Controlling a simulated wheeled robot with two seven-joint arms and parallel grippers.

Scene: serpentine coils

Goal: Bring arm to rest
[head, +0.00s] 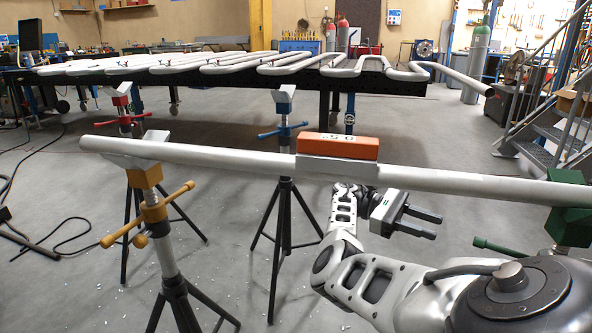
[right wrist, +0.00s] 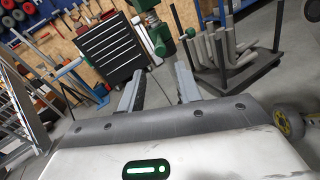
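My right arm reaches up from the lower right in the head view, and its gripper (head: 420,222) is open and empty. It sits just below and in front of a long grey pipe (head: 232,157), apart from it as far as I can see. The two fingers also show spread in the right wrist view (right wrist: 160,92), with nothing between them. The pipe rests across a yellow-handled stand (head: 150,205) at left and a green stand head (head: 568,215) at right. An orange block (head: 338,147) marked with digits sits on the pipe. My left gripper is not in view.
A blue-handled stand (head: 284,130) and a red-handled stand (head: 122,118) stand behind the pipe. A serpentine coil (head: 180,66) lies on a dark table farther back. Metal stairs (head: 548,130) rise at right. The right wrist view shows a tool cabinet (right wrist: 110,48) and a pipe rack (right wrist: 235,60).

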